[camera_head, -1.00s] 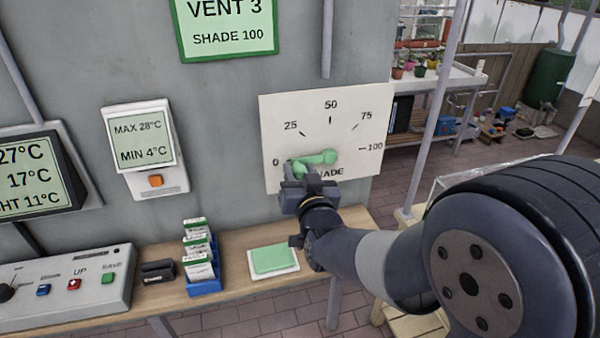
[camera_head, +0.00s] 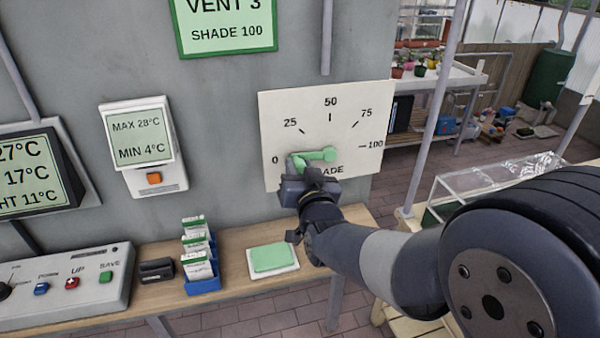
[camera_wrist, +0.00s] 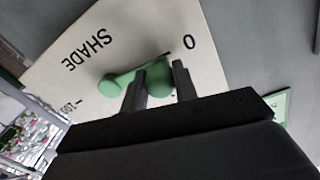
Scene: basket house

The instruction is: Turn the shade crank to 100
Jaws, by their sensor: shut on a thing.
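The green shade crank (camera_head: 318,155) is on a white dial plate (camera_head: 350,112) marked 0, 25, 50, 75 and 100 on the grey wall. Its knob end lies at the left, near the 0 mark, and its hub is toward the right. My gripper (camera_head: 303,168) is at the knob end. In the wrist view the crank (camera_wrist: 118,82) appears upside down, and my gripper's two dark fingers (camera_wrist: 160,82) stand on either side of the green knob (camera_wrist: 158,88). A green sign above reads VENT 3, SHADE 100 (camera_head: 226,24).
Below is a wooden bench with a green pad (camera_head: 273,258), a blue holder of packets (camera_head: 203,283) and a grey button box (camera_head: 75,285). A thermometer display (camera_head: 143,145) hangs left of the dial. A grey post (camera_head: 443,110) stands to the right.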

